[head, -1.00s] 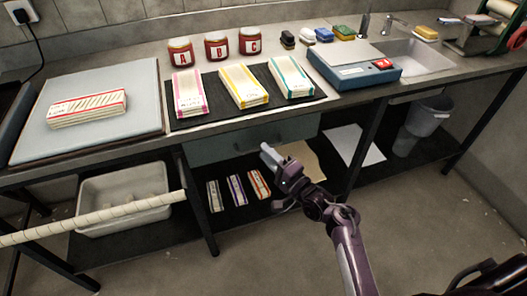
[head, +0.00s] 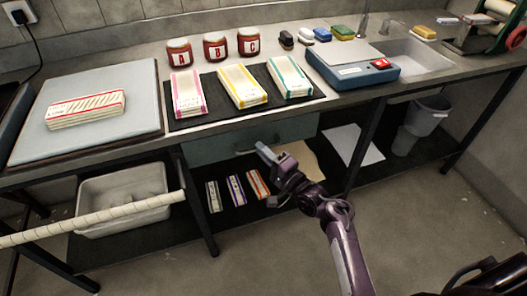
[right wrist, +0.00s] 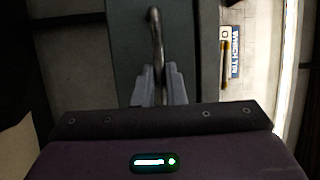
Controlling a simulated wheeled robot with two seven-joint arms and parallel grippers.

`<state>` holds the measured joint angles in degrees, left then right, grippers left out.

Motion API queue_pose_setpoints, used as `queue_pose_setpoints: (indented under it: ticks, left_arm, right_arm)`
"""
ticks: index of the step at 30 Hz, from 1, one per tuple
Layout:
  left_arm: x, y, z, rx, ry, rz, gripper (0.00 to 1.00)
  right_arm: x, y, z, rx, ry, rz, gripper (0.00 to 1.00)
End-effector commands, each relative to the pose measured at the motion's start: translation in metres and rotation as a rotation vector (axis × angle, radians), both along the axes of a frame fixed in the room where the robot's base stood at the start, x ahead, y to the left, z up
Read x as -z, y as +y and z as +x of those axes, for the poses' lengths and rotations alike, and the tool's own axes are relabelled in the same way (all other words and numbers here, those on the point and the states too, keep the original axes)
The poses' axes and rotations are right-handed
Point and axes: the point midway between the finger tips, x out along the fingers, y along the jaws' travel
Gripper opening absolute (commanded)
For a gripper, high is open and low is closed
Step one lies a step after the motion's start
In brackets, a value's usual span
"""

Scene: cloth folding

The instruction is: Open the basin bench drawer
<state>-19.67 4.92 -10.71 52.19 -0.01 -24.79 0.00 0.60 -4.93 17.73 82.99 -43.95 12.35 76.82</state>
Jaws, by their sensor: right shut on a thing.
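The basin bench drawer (head: 212,147) is a grey-green front under the worktop, left of the middle leg; it looks shut in the head view. Its front (right wrist: 124,45) also fills the middle of the right wrist view. A curved metal handle (right wrist: 156,38) runs down between the fingers of my right gripper (right wrist: 160,88). The right gripper (head: 263,152) is at the drawer front in the head view, its fingers closed around the handle. My left gripper is not in view.
The worktop holds a dark mat (head: 217,106) with folded cloths, red jars, a blue scale (head: 352,72) and a sink. Below, the shelf carries a white basin (head: 128,192), small packets (head: 236,188) and a grey bucket (head: 428,115). A wrapped rail (head: 95,218) crosses at left.

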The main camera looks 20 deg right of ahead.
Motion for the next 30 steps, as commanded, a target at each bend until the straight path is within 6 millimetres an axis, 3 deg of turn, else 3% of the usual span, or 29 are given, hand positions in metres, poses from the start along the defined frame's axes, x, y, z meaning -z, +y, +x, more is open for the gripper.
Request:
queue_pose_setpoints:
  ticks: [4, 8, 14, 21, 30]
  left_arm:
    - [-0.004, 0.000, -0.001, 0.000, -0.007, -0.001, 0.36]
    - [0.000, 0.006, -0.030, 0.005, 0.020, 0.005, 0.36]
    - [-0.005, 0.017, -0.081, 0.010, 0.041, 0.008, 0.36]
    - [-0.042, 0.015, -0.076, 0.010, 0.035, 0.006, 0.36]
    - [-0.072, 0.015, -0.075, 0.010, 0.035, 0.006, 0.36]
  right_arm:
    - [-0.001, 0.000, -0.005, 0.000, 0.002, 0.000, 0.00]
    - [-0.003, -0.001, -0.019, 0.000, 0.004, 0.000, 0.00]
    - [-0.004, -0.002, -0.055, -0.001, 0.009, -0.001, 0.00]
    - [-0.005, -0.004, -0.113, -0.002, 0.011, -0.001, 0.00]
    - [-0.002, -0.006, -0.182, -0.002, 0.007, -0.001, 0.00]
